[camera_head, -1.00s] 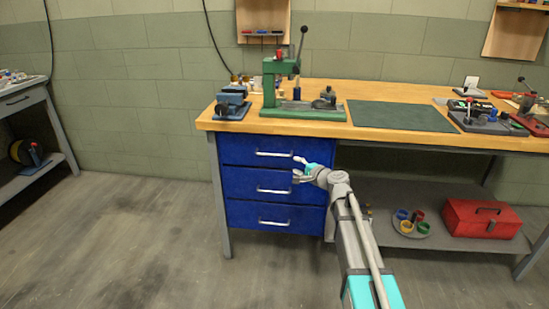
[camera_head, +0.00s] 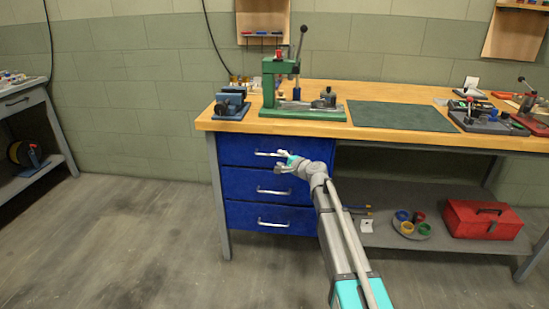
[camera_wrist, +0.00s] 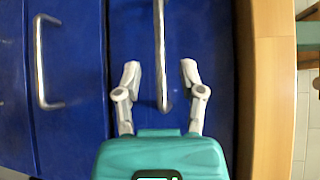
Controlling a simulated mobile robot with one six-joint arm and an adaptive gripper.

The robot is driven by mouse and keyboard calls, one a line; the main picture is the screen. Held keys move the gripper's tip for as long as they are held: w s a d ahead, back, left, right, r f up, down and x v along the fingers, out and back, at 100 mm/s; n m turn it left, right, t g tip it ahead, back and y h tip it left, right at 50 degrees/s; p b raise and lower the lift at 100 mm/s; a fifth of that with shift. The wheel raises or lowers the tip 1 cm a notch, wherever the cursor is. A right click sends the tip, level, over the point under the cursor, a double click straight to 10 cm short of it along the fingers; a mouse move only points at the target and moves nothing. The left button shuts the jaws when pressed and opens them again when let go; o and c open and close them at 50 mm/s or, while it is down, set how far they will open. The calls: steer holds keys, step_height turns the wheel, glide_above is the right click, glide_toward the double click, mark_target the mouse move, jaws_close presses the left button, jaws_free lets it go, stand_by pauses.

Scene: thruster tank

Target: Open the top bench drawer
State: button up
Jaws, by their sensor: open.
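The blue top bench drawer (camera_head: 238,148) is closed under the left end of the bench, and its front lies flush above two more blue drawers. Its silver bar handle (camera_head: 270,154) is partly hidden by my gripper (camera_head: 284,157) at its right end. In the wrist view the top handle (camera_wrist: 160,35) runs between the two fingertips of my open gripper (camera_wrist: 160,75). One finger is on each side of the bar, with gaps showing. I cannot tell the depth between fingers and handle.
The second drawer's handle (camera_wrist: 40,60) lies left of my fingers in the wrist view. The wooden bench top (camera_head: 390,92) overhangs above, carrying a green press (camera_head: 285,105) and a blue vise (camera_head: 231,104). A red toolbox (camera_head: 482,219) sits on the lower shelf. Open floor lies left.

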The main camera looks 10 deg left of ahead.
mark_target(274, 155)
steer(key=shift+x, duration=2.35)
jaws_close()
